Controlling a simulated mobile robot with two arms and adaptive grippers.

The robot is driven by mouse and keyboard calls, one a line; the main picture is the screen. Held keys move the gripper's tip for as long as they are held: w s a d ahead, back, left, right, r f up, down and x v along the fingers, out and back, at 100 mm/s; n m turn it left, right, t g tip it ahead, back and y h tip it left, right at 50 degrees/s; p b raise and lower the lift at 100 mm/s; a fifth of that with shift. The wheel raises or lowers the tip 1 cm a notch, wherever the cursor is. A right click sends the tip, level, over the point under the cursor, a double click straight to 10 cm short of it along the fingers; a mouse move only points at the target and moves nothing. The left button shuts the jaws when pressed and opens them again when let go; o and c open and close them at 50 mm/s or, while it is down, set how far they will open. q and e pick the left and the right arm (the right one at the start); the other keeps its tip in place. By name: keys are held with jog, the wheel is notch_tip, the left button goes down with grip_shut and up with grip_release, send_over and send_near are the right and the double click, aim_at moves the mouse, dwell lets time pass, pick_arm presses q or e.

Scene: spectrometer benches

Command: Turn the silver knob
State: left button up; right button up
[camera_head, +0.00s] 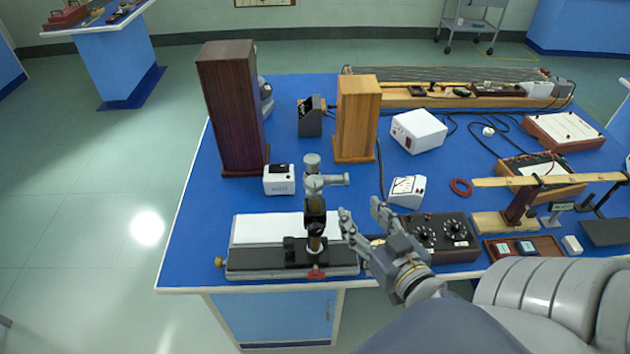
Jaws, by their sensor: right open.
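A travelling microscope stands at the table's front edge, with a black and white base (270,232) and an upright silver-grey tube (313,180). A small brass-coloured knob (219,262) sits at the base's left end, and a red knob (316,274) is at its front. A black box (440,238) to the right has round dials with pale rims. I cannot tell for certain which part is the silver knob. My right gripper (360,208) is open and empty, just right of the microscope and left of the black box. My left gripper is out of view.
A dark wooden cabinet (230,110) and a lighter wooden box (357,118) stand behind on the blue table (200,205). The table's left strip is bare.

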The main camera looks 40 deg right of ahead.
aim_at(320, 188)
jog(key=w+a+r+n+t+y+b, duration=0.1)
jog(key=w+a+r+y, duration=0.1)
jog(key=w+a+r+n+t+y+b, duration=0.1)
jog(key=w+a+r+n+y, duration=0.1)
jog(key=shift+a+r+t, duration=0.25)
jog(key=shift+t, duration=0.05)
jog(key=w+p, duration=0.1)
jog(key=w, duration=0.1)
jog(key=w+p, duration=0.1)
jog(key=w, duration=0.1)
jog(key=shift+a+r, duration=0.1)
jog(key=shift+r, duration=0.1)
jog(key=shift+w+f, duration=0.15)
jog(key=shift+w, duration=0.6)
jog(key=c, duration=1.1)
